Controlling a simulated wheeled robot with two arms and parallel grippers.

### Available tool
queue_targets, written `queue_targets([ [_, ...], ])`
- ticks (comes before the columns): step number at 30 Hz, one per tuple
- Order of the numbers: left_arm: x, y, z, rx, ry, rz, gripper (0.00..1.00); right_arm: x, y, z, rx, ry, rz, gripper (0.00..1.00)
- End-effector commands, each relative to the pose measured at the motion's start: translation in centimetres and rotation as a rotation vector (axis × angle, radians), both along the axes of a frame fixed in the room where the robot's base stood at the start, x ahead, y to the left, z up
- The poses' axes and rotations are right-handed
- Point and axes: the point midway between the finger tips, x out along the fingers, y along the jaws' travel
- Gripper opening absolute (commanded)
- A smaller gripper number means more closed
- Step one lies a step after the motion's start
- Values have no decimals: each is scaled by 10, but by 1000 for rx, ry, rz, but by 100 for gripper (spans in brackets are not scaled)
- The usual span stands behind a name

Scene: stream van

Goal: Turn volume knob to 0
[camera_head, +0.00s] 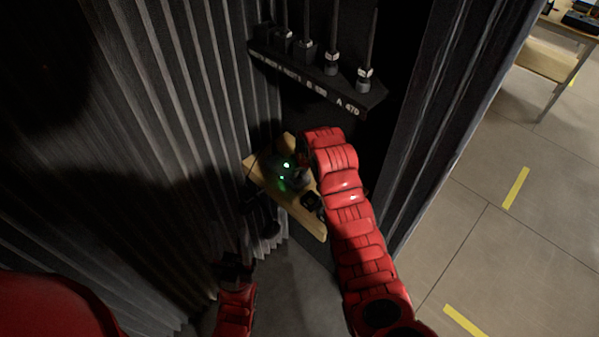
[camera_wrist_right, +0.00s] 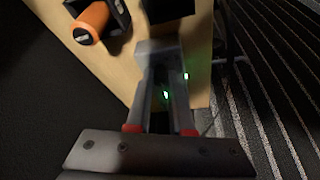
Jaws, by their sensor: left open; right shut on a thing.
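A pale wooden shelf (camera_head: 257,178) holds a dark device (camera_head: 270,168) with two small green lights. My right arm reaches over it, and my right gripper (camera_head: 300,177) is at the device, dark and partly hidden by the arm. In the right wrist view, my right gripper (camera_wrist_right: 160,68) is shut at a grey part (camera_wrist_right: 158,46) by the green lights. I cannot tell whether this part is the volume knob. An orange cylinder (camera_wrist_right: 91,23) with a dark end sits to its left, apart from the fingers. My left gripper (camera_head: 236,269) is low, below the shelf, and open.
Grey pleated curtains (camera_head: 185,80) close in on the left and another curtain (camera_head: 440,120) on the right. Open tiled floor (camera_head: 500,220) lies beyond.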

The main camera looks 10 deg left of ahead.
Motion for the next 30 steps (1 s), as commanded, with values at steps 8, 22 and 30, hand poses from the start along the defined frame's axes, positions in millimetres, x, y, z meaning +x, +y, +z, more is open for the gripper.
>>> queue_targets([
  [8, 0, 0, -60, 0, 1, 0, 50, 3, -2, -10, 4, -4, 251, 0],
  [22, 0, 0, -69, 0, 0, 0, 50, 2, -2, -1, 1, -2, 360, 0],
  [30, 0, 0, -69, 0, 0, 0, 50, 2, -2, -1, 1, -2, 359, 51],
])
